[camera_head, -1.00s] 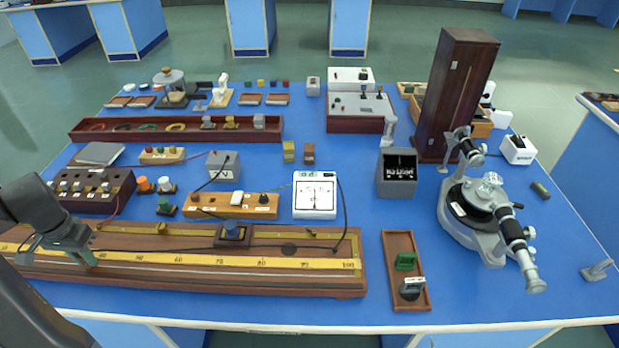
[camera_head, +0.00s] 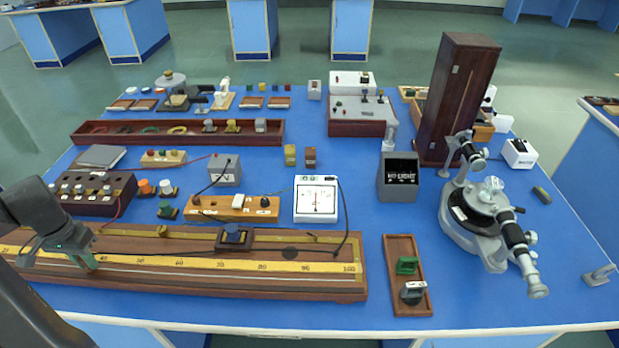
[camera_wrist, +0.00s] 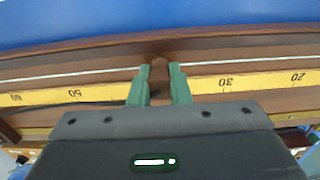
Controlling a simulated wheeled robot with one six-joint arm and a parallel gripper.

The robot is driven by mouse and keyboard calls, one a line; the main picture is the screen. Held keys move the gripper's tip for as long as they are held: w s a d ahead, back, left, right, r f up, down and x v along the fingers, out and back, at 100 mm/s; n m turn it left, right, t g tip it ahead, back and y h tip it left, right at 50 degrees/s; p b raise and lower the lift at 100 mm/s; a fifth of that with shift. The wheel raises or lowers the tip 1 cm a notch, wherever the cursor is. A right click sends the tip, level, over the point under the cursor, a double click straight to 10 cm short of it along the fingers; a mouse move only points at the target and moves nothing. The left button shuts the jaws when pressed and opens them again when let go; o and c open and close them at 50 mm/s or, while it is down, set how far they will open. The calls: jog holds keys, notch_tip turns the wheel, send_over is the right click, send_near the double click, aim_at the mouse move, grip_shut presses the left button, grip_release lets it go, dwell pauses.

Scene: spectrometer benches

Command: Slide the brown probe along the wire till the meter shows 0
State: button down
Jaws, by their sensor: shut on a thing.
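My gripper (camera_wrist: 160,88) is shut on the brown probe (camera_wrist: 159,74), with one green finger on each side of it. The probe stands at the pale wire (camera_wrist: 100,74), between the 30 and 50 marks of the yellow scale; I cannot tell whether its tip touches the wire. In the head view my gripper (camera_head: 91,262) is at the left part of the long wooden wire board (camera_head: 250,281), just left of the 40 mark, and hides the probe. The white meter (camera_head: 316,200) stands behind the board's right part. Its needle looks close to upright, but the reading is too small to tell.
A black lead runs from the meter to the board's right end. A dark resistance box (camera_head: 95,191) stands behind my gripper. A wooden tray (camera_head: 405,250) lies right of the board.

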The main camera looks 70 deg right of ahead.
jog(key=shift+s+a+f, duration=0.1)
jog(key=shift+s+f, duration=0.1)
jog(key=shift+f, duration=0.15)
jog(key=c, duration=1.4)
grip_release()
jog(key=shift+c, duration=0.2)
jog(key=shift+o, duration=0.8)
jog(key=shift+w, duration=0.2)
notch_tip(320, 180, up, 14)
jog(key=shift+f, duration=0.15)
notch_tip(320, 180, down, 13)
jog(key=shift+f, duration=0.15)
jog(key=shift+w, duration=0.1)
